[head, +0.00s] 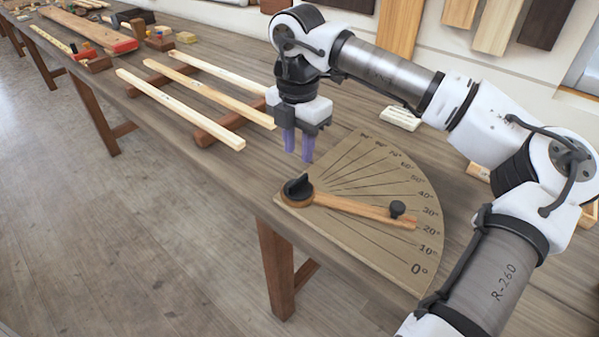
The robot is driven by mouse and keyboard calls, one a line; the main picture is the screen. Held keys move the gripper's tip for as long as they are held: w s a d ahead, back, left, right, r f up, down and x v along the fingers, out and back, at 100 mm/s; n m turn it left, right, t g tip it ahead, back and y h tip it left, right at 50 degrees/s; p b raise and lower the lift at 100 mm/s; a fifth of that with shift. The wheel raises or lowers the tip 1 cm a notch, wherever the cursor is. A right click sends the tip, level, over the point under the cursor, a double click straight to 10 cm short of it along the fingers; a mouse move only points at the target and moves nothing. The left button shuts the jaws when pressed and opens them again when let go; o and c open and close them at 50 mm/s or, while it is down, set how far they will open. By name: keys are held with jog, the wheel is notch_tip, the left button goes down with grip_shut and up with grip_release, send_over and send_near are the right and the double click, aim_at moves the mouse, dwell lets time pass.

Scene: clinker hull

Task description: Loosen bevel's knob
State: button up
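The bevel board (385,236) is a tan quarter-circle marked in degrees, lying at the near edge of the bench. A wooden bevel arm (350,206) lies across it, pointing near the 20° to 30° lines. A black knob (297,187) with a raised grip sits on a round base at the arm's pivot end. A smaller black knob (397,208) stands near the arm's outer end. My gripper (298,155) points down above the board's far-left side, above and apart from the pivot knob. Its two purple fingers are a little apart with nothing visible between them.
Pale wooden strips (205,92) lie across darker supports (205,130) to the left on the bench (245,175). A pale block (400,118) lies behind the board. A reddish plank (95,35) and small tools lie at the far left.

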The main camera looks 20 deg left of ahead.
aim_at(298, 180)
notch_tip(298, 180, down, 8)
jog(key=shift+f+p, duration=0.2)
jog(key=shift+p, duration=0.55)
grip_shut()
